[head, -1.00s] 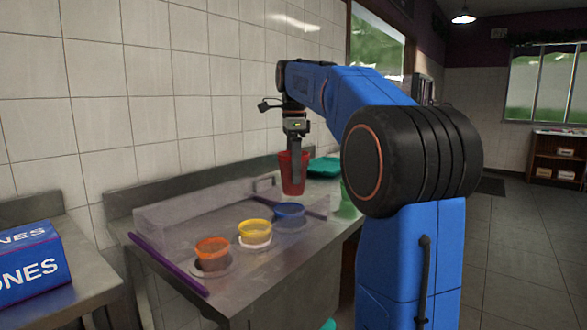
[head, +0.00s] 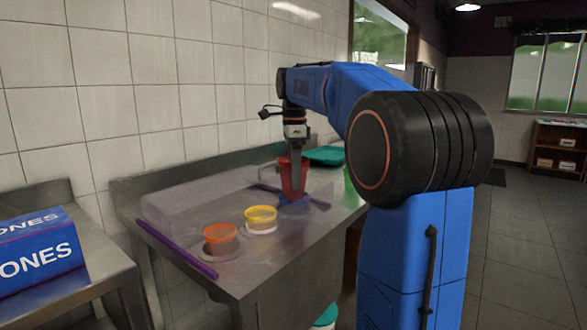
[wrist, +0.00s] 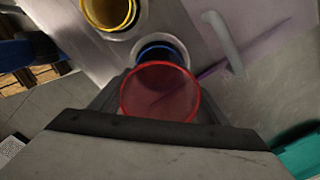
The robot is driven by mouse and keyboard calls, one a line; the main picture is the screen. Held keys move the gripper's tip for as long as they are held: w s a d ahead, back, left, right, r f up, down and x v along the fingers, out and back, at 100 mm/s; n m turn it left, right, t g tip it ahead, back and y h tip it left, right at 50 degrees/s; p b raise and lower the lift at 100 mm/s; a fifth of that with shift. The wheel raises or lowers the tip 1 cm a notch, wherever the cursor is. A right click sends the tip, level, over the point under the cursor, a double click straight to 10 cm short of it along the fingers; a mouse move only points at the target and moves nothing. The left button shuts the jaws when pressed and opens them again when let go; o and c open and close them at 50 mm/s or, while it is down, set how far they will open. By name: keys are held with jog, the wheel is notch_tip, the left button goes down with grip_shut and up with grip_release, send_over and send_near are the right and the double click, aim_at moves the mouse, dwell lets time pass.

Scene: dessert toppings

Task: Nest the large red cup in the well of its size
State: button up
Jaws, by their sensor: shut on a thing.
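The large red cup (head: 285,177) is held upright in my gripper (head: 297,168) above the far end of the row of cups. In the wrist view the red cup (wrist: 160,92) sits between the fingers, its open rim facing the camera. Just beyond it is a blue cup (wrist: 160,52) in a pale ring-edged well; the red cup partly covers it. In the head view the blue cup (head: 294,203) shows just below the red one, and whether they touch I cannot tell. A yellow cup (head: 261,218) and an orange cup (head: 220,239) sit in other wells.
A clear low-walled tray (head: 180,205) lies on the metal counter, with a purple bar (head: 175,249) along its left edge. A teal item (head: 325,155) lies behind the red cup, and a green item (head: 348,182) stands to its right. A blue box (head: 40,245) sits at left.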

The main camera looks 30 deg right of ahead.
aim_at(294, 196)
jog(key=shift+f, duration=3.55)
jog(key=o, duration=1.1)
jog(key=shift+r, duration=4.45)
